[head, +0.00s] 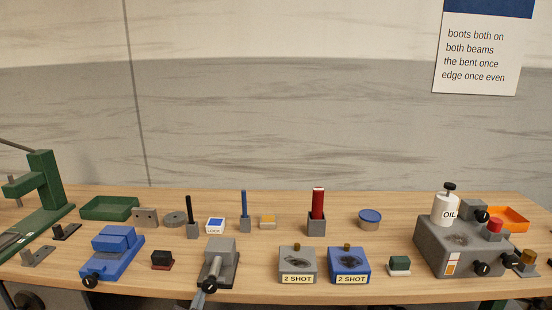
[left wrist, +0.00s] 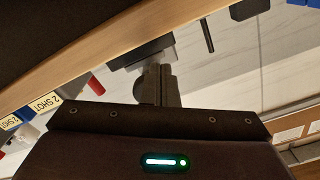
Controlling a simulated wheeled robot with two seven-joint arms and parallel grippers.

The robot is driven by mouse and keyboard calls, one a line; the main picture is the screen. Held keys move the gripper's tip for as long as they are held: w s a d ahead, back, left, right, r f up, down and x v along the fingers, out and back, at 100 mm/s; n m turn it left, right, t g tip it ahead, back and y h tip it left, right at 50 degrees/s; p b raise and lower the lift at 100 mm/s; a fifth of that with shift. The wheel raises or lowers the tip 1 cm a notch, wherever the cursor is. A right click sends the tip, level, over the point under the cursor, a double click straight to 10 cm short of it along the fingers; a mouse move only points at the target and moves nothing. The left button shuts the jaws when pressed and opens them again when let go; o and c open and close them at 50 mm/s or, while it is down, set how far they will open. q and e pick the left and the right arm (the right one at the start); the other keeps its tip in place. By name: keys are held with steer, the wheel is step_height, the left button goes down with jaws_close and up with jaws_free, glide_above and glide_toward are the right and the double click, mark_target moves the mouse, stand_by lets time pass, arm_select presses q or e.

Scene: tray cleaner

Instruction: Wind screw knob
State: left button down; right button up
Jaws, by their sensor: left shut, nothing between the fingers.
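A grey clamp-like block (head: 218,252) stands at the table's front edge, left of centre. A dark round knob (head: 210,287) is at its front end. My left gripper (head: 199,297) shows only in part at the bottom of the head view, close in front of this knob. In the left wrist view my left gripper's fingers (left wrist: 160,80) are together, with nothing between them. A dark round part (left wrist: 142,92) shows beside and partly behind them; whether they touch it, I cannot tell. My right gripper is not in view.
A blue vise (head: 113,250) with a black knob (head: 90,281) stands to the left. A grey 2 SHOT block (head: 297,263) and a blue one (head: 348,264) stand to the right. A grey oil machine (head: 450,252) with several black knobs is further right. The table's front edge (left wrist: 110,50) is close.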

arm_select(q)
steer(key=shift+d+r, duration=0.1)
steer(key=shift+d, duration=0.2)
steer(key=shift+d+f+p, duration=0.4)
steer(key=shift+d+p, duration=0.05)
steer(key=shift+d, duration=0.3)
steer(key=shift+w+d, duration=0.1)
stand_by(0.4)
steer(key=s+p, duration=0.3)
steer(key=s, duration=0.3)
steer(key=shift+s+a+f, duration=0.15)
steer(key=shift+a+f, duration=0.15)
steer(key=shift+f, duration=0.15)
